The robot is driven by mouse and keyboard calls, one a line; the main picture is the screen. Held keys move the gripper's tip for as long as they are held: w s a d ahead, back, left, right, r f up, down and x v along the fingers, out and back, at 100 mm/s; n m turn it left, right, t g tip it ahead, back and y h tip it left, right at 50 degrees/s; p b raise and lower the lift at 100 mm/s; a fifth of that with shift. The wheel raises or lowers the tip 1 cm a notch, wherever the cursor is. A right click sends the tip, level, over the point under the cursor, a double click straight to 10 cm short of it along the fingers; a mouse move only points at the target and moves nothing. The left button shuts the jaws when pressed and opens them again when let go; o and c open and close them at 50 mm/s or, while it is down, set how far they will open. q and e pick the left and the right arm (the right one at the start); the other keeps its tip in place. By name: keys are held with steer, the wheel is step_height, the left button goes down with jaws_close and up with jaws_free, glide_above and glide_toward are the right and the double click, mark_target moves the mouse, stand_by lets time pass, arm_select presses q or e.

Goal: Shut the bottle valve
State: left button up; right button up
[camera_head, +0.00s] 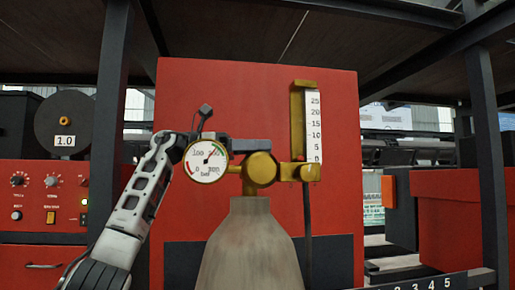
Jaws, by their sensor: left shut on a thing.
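The gas bottle (250,245) stands upright in the middle, a grey-beige cylinder with a tapered shoulder. Its brass bottle valve (261,172) sits on top. A round pressure gauge (206,163) is on the valve's left and a brass flowmeter (304,130) with a white scale is on its right. My left arm reaches in from the lower left, passing behind the gauge. My left gripper (250,146) is at the top of the valve, shut on it. The gauge partly covers the gripper, and the exact grip is hidden. My right gripper is not in view.
A red panel (240,85) stands right behind the bottle. A red control box (40,200) with knobs is at the left, and a red cabinet (460,220) at the right. Dark posts (111,100) and overhead beams frame the space. A dark hose (307,225) hangs below the flowmeter.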

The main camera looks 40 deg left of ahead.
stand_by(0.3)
arm_select(q)
steer(key=o, duration=0.9)
steer(key=shift+o, duration=0.2)
steer(key=shift+s+a, duration=0.1)
steer(key=p+v, duration=0.2)
steer(key=v, duration=1.3)
steer(key=shift+s+a, duration=0.2)
steer(key=shift+a, duration=0.15)
